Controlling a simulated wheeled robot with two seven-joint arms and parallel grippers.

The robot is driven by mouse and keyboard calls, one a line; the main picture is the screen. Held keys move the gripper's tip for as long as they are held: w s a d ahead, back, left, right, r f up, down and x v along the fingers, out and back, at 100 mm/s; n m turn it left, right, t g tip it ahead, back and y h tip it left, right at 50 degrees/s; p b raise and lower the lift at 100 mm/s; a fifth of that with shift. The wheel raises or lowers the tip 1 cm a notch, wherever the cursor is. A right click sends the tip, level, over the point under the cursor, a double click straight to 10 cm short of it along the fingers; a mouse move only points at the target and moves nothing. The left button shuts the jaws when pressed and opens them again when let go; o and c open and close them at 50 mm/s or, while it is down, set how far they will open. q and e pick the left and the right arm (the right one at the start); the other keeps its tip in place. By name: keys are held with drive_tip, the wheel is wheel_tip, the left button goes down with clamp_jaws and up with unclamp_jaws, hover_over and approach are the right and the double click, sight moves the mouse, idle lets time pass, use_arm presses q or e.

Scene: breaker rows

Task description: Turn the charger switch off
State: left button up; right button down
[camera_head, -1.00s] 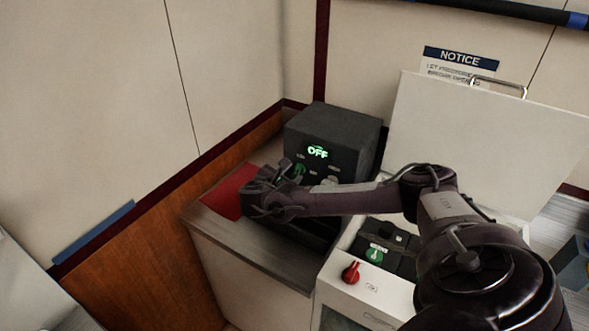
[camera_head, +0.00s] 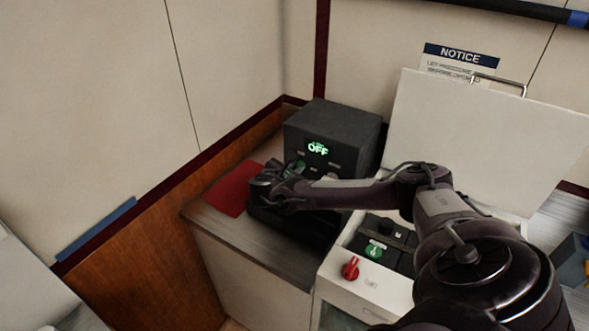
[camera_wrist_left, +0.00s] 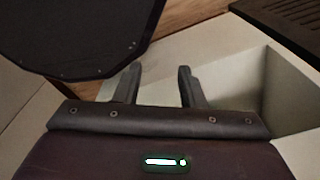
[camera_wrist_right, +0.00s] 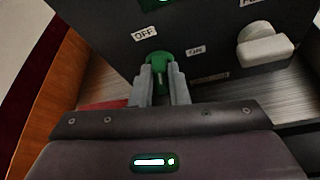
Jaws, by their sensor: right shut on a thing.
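The charger is a dark grey box (camera_head: 335,128) in the back corner of the counter, and its green display (camera_head: 318,148) reads OFF. In the right wrist view its green knob (camera_wrist_right: 159,60) sits between an OFF label (camera_wrist_right: 145,33) at its upper left and an ON label (camera_wrist_right: 196,50) at its right. My right gripper (camera_wrist_right: 160,72) is shut on this knob, with a finger on each side. In the head view the right gripper (camera_head: 290,170) is at the box's front and partly hides the knob. My left gripper (camera_wrist_left: 157,74) is open and empty.
A pale knob (camera_wrist_right: 262,46) is right of the green one. A red mat (camera_head: 230,190) lies left of the charger. A white cabinet with an open lid (camera_head: 485,140), a red knob (camera_head: 350,268) and another green knob (camera_head: 374,250) stands at right, close to my right arm.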

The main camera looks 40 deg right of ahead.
drive_tip(key=shift+w+r+n+g+p, duration=0.1)
drive_tip(key=shift+w+n+g+p, duration=0.15)
drive_tip(key=shift+n+g, duration=0.3)
drive_tip(key=shift+w+n+g+p, duration=0.1)
drive_tip(key=shift+n+g+p, duration=0.25)
drive_tip(key=shift+n, duration=0.3)
drive_tip(key=c, duration=1.4)
unclamp_jaws()
drive_tip(key=shift+a, duration=0.1)
